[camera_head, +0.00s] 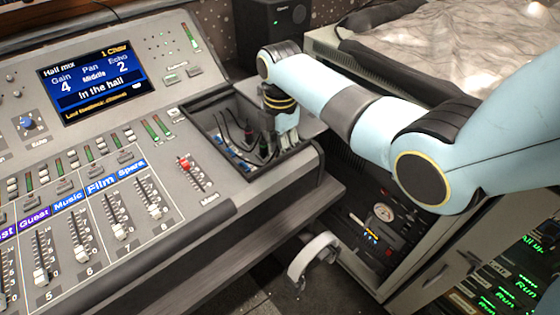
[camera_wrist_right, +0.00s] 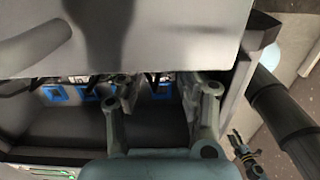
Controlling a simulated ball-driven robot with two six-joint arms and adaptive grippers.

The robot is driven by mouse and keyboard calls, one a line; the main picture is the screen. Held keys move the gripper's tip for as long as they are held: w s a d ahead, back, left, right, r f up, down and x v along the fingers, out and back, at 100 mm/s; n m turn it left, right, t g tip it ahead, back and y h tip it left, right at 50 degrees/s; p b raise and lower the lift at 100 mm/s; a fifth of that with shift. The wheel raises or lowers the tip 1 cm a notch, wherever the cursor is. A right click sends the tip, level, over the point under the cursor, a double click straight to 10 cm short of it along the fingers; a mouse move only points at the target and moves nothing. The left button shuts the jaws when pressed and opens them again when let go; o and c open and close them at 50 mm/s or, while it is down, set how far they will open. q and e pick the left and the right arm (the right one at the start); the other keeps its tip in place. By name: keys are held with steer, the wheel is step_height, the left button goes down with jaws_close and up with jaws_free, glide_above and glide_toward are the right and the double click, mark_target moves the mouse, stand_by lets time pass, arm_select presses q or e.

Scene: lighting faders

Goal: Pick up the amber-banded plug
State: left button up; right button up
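The amber-banded plug cannot be made out for certain in either view. Several dark plugs and cables (camera_head: 226,130) stand in the recessed bay (camera_head: 196,112) at the desk's right end. My right gripper (camera_head: 284,142) reaches down into the bay's right side, and its fingertips are partly hidden in the head view. In the right wrist view the two fingers of this gripper (camera_wrist_right: 160,95) are spread apart, close to a row of blue-framed sockets (camera_wrist_right: 90,91) with dark plugs. I see nothing clearly held between them.
The mixing desk has a lit screen (camera_head: 98,81) and several faders (camera_head: 120,232) left of the bay. A speaker (camera_head: 271,25) stands behind. White headphones (camera_head: 312,258) hang below the desk's right edge, near a rack.

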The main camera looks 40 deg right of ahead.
steer(key=shift+f, duration=0.75)
steer(key=shift+c, duration=0.9)
jaws_close()
arm_select(q)
steer(key=shift+f, duration=0.1)
arm_select(e)
step_height(320, 180, up, 10)
steer(key=shift+f+p, duration=0.15)
steer(key=shift+p, duration=0.35)
arm_select(q)
step_height(320, 180, up, 5)
steer(key=p, duration=0.4)
steer(key=shift+w+r, duration=0.1)
steer(key=shift+r, duration=0.1)
arm_select(e)
step_height(320, 180, up, 3)
steer(key=shift+r, duration=0.15)
